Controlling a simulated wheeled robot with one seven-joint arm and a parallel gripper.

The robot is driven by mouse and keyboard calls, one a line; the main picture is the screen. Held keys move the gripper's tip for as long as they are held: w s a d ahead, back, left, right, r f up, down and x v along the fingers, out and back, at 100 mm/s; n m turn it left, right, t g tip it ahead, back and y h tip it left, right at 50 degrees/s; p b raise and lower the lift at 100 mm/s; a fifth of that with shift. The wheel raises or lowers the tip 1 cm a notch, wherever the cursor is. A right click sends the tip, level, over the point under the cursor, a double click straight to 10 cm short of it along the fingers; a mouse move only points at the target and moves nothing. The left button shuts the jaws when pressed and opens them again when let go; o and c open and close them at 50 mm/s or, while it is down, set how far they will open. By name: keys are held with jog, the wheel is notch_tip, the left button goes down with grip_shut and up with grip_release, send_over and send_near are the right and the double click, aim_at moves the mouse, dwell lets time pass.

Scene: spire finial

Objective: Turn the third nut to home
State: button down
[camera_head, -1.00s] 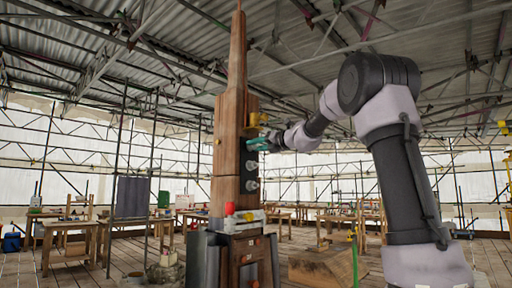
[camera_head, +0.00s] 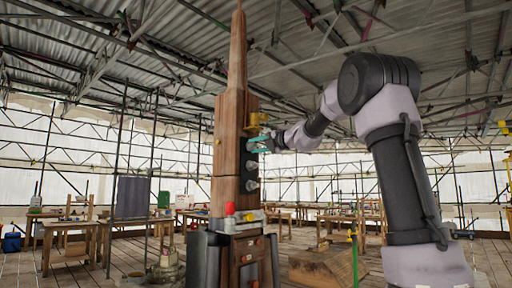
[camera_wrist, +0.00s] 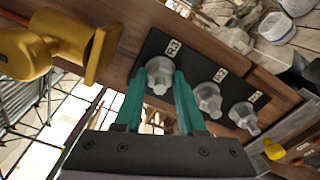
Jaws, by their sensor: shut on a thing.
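The wooden spire (camera_head: 229,150) stands upright in the head view. On its right side, the wrist view shows a black plate (camera_wrist: 186,62) with a row of grey metal nuts. The nut by the label R3 (camera_wrist: 159,76) sits between the green fingers of my gripper (camera_wrist: 161,82). My gripper, also in the head view (camera_head: 262,143), is shut on this nut. The R2 nut (camera_wrist: 208,98) and another nut (camera_wrist: 243,117) with a hard-to-read label are apart from the fingers. The fingers partly hide the R3 nut's sides, so its exact turn cannot be told.
A yellow bracket-like part (camera_wrist: 62,42) juts from the spire close beside my gripper; it also shows above it in the head view (camera_head: 254,121). More grey metal pieces (camera_wrist: 274,26) lie beyond the plate. Work tables and scaffold poles stand behind the spire.

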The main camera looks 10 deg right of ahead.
jog(key=shift+f, duration=0.25)
jog(key=c, duration=0.5)
grip_release()
jog(key=shift+r, duration=0.1)
jog(key=shift+s+d+r, duration=0.1)
jog(key=shift+s+d, duration=0.1)
jog(key=shift+s, duration=0.1)
jog(key=v, duration=1)
